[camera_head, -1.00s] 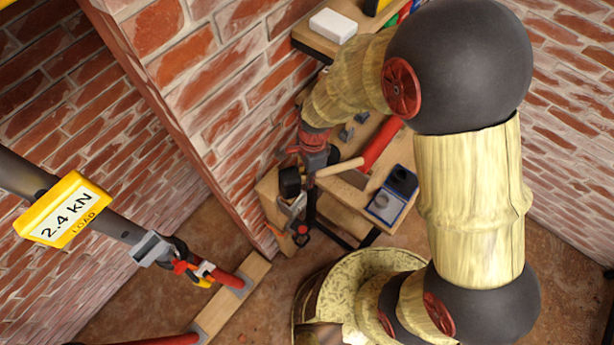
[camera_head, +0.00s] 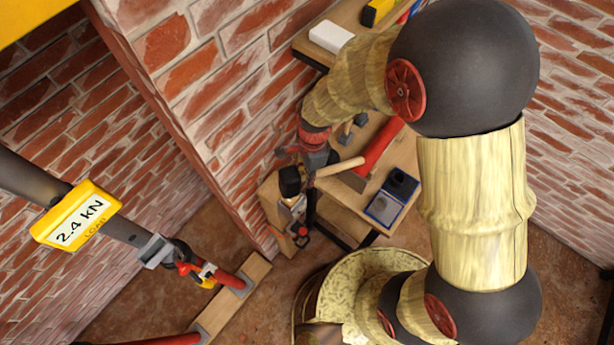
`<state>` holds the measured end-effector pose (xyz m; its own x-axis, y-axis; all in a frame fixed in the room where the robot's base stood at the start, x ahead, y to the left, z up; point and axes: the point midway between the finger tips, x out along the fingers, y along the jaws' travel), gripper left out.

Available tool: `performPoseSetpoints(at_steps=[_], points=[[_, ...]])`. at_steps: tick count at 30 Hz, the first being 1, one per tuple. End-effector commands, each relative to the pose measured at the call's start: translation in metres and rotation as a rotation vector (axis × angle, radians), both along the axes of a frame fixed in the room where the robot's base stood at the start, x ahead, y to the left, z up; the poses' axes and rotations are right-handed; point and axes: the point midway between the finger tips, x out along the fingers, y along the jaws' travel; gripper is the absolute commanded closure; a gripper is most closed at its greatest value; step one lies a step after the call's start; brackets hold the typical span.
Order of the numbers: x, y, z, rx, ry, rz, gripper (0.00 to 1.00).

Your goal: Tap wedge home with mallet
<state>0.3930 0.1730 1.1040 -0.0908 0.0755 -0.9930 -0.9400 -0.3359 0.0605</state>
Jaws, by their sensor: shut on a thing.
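A mallet with a black head (camera_head: 289,181) and a pale wooden handle (camera_head: 340,167) is at the workbench's left side. My gripper (camera_head: 313,184) is shut on the mallet's handle close to the head; its fingers are small and partly hidden by my arm. The mallet appears to be over the bench's left end, but its height above it is hard to tell. I cannot make out the wedge for certain. A red and grey prop foot (camera_head: 232,281) rests on a wooden plank (camera_head: 215,312) on the floor at lower left.
A grey prop bar with a yellow "2.4 kN" load display (camera_head: 77,216) slants across the left. The wooden workbench (camera_head: 405,150) holds a red tool (camera_head: 378,147) and a blue-edged tray (camera_head: 392,197). A brick wall corner (camera_head: 190,110) stands between prop and bench. A shelf carries a white box (camera_head: 330,37).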

Motion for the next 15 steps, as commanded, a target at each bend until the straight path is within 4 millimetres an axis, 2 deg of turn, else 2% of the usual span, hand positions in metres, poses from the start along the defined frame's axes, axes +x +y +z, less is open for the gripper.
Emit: performPoseSetpoints(at_steps=[1, 15], points=[[0.001, 0.0, 0.009, 0.001, -0.002, 0.0, 1.0], [0.001, 0.0, 0.05, 0.0, -0.001, 0.0, 1.0]])
